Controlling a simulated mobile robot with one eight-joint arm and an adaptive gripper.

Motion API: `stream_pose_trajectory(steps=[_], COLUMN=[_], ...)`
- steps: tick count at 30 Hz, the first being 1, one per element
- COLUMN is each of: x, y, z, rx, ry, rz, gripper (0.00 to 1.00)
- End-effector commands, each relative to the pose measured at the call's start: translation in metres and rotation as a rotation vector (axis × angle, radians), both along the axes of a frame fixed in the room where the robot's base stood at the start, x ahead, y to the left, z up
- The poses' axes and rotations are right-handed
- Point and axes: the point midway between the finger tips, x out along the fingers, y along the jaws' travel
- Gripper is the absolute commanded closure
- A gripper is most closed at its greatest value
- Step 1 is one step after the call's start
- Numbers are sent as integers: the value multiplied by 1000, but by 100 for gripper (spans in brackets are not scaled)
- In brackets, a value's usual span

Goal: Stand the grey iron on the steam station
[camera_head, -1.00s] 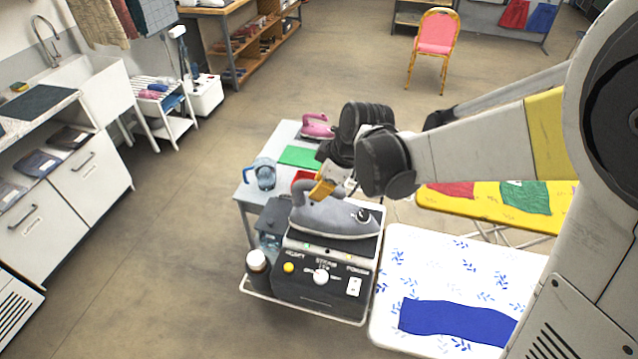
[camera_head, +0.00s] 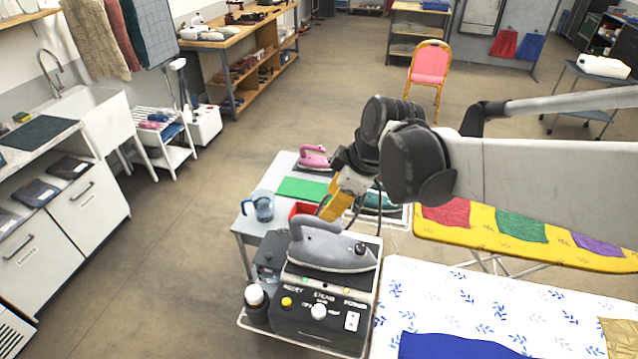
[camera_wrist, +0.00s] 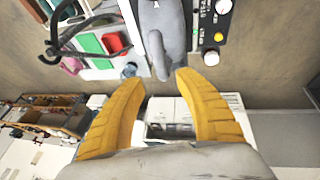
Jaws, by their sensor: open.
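The grey iron (camera_head: 330,252) rests on top of the dark steam station (camera_head: 318,303), its handle up. In the wrist view the iron (camera_wrist: 168,38) lies just beyond the fingertips, with the station's knobs (camera_wrist: 212,40) to its right. My gripper (camera_head: 328,205) is above and behind the iron in the head view, apart from it. In the wrist view the yellow fingers of my gripper (camera_wrist: 161,82) are spread with nothing between them.
A white patterned ironing board (camera_head: 450,300) with blue cloth stands right of the station. Behind it are a yellow board (camera_head: 480,225), a pink iron (camera_head: 313,156), a green mat (camera_head: 300,188) and a blue jug (camera_head: 262,207). Clear floor lies to the left.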

Motion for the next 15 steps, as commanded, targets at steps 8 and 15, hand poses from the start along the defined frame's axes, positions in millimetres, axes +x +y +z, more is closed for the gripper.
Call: stream_pose_trajectory(steps=[8, 15], x=[-25, -96], y=[-23, -83], z=[23, 36], rx=[15, 128], ry=[2, -28], rz=[-153, -722], gripper=[60, 60])
